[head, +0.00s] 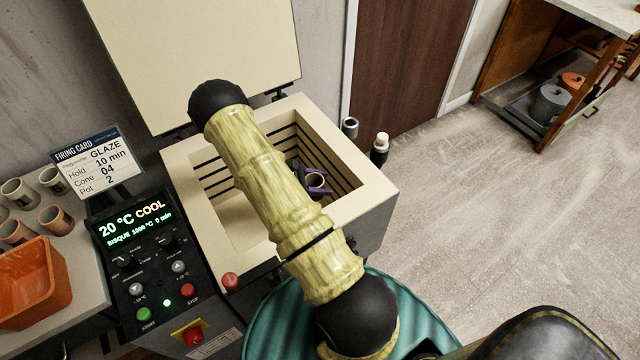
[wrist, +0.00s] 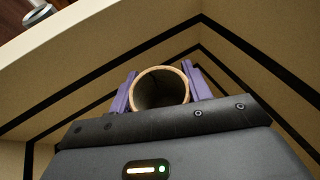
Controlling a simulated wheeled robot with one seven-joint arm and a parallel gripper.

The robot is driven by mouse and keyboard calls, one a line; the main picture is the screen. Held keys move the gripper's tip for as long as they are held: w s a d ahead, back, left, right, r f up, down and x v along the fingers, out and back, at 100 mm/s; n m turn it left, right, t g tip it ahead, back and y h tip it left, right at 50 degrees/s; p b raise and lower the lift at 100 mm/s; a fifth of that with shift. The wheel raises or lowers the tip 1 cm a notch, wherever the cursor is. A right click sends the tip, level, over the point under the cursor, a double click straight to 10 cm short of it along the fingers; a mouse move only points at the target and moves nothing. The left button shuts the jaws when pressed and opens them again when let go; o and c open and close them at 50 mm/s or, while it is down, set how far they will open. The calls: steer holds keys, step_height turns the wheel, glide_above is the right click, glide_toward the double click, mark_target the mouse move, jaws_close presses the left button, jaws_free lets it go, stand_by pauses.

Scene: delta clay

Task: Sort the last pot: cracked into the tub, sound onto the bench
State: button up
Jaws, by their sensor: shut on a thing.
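My gripper (wrist: 160,92) is down inside the open kiln (head: 376,191) with its purple fingers closed on either side of a pot. The pot (wrist: 161,71) shows in the wrist view as a round tan rim with a dark hollow inside. In the head view the pot (head: 315,181) is small and partly covered by my arm. I cannot tell if it is cracked, or whether it touches the kiln floor. An orange tub (head: 32,290) stands at the left on the pale bench (head: 85,318).
Several pots (head: 57,219) stand on the bench behind the tub. The kiln lid (head: 200,45) is raised. The control panel (head: 140,265) reads 20 °C COOL, and a firing card (head: 95,165) stands behind it. Open floor (head: 480,220) lies right of the kiln.

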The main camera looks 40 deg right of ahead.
step_height(320, 180, up, 15)
steer(key=p, duration=1)
steer(key=shift+f, duration=0.2)
stand_by(1.0)
steer(key=w+a+r+n+t+p, duration=0.2)
steer(key=a+r+n+t+p, duration=0.4)
steer(key=a, duration=0.4)
steer(key=w+a+r+n+t+y+p, duration=0.1)
steer(key=w+a+r+n+t+p, duration=0.1)
steer(key=a+r+n+t+p, duration=0.5)
steer(key=a+t+p, duration=0.1)
steer(key=a+p, duration=0.3)
steer(key=shift+w+r+y, duration=0.15)
steer(key=shift+w+y, duration=0.1)
steer(key=shift+y, duration=0.05)
steer(key=shift+a, duration=0.1)
